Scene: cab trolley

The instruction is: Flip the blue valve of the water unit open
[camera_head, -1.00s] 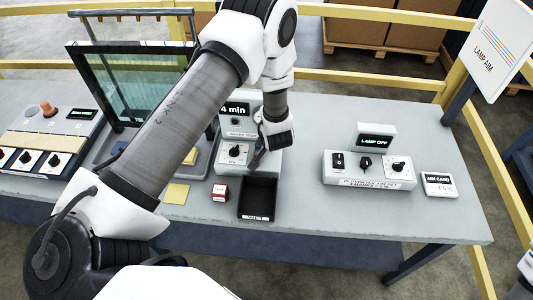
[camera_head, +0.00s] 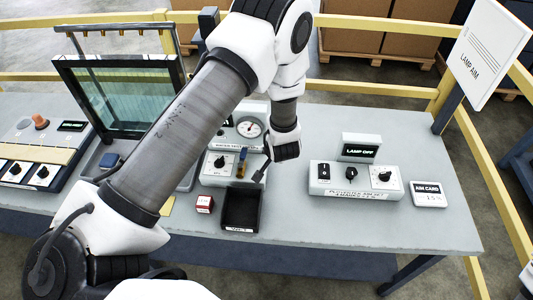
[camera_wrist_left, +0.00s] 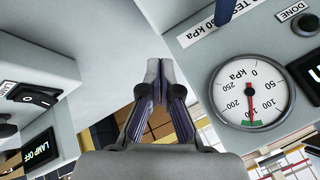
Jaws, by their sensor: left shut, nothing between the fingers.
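The water unit (camera_head: 211,179) is a grey box on the table, with a black knob and a round white kPa gauge (camera_head: 250,127). The blue valve (camera_head: 243,154) is a small upright lever on a brass-coloured body at the unit's front. My left gripper (camera_head: 262,177) is shut and empty, pointing down just right of the valve and apart from it. In the left wrist view, the shut fingers (camera_wrist_left: 164,70) are in the middle, the gauge (camera_wrist_left: 252,93) is at right, and part of a blue piece (camera_wrist_left: 225,10), likely the lever, shows at the top edge. My left arm hides part of the unit.
A black tray (camera_head: 256,228) and a red-and-white box (camera_head: 205,204) lie in front of the unit. The lamp unit (camera_head: 320,190) and aim card (camera_head: 428,195) stand to the right. A glass panel (camera_head: 105,95) stands at left. Table between tray and lamp unit is clear.

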